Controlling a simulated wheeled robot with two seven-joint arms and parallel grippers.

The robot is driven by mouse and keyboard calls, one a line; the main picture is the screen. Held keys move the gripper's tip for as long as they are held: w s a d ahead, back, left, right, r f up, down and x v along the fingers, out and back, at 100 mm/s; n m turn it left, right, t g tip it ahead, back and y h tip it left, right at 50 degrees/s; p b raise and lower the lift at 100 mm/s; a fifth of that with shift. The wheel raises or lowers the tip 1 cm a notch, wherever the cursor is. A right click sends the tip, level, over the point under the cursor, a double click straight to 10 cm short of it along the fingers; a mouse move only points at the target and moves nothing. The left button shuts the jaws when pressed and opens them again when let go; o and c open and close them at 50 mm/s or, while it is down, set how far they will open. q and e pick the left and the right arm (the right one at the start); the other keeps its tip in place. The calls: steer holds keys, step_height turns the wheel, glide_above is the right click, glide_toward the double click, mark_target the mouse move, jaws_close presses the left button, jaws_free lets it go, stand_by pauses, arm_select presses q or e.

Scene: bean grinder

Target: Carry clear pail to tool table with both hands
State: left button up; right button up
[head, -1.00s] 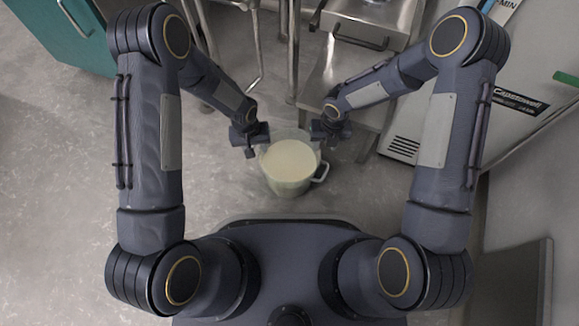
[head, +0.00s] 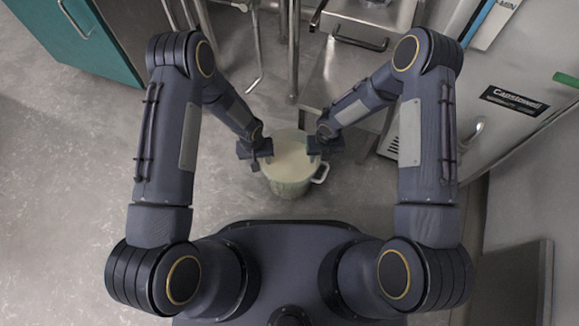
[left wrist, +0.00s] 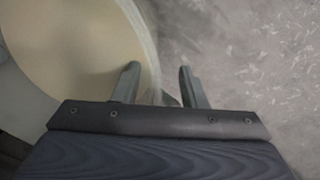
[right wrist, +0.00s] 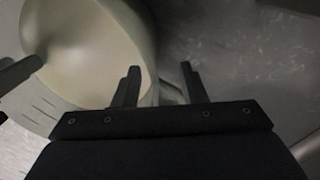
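The clear pail (head: 290,186) stands upright on the floor in front of me, with cream-coloured contents (head: 290,160) and a handle (head: 321,174) at its right side. My left gripper (head: 263,157) is at the pail's left rim. In the left wrist view its fingers (left wrist: 158,82) are apart, one over the inside of the pail and one outside. My right gripper (head: 316,152) is at the right rim. In the right wrist view its fingers (right wrist: 160,84) are likewise apart, with the pail's wall (right wrist: 154,75) between them. Whether any finger touches the wall is unclear.
Behind the pail stands a steel table or rack with metal legs (head: 294,60) and a lower shelf (head: 325,75). A large grey appliance (head: 500,130) stands at the right. A teal cabinet (head: 65,45) is at the far left. The floor at the left (head: 80,170) is clear.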

arm_select(q)
steer(key=shift+f, duration=0.25)
arm_select(e)
steer(key=shift+f, duration=0.25)
arm_select(q)
jaws_close()
arm_select(e)
jaws_close()
stand_by(0.8)
arm_select(q)
steer(key=shift+r, duration=0.3)
arm_select(e)
steer(key=shift+w+r, duration=0.1)
steer(key=shift+r, duration=0.2)
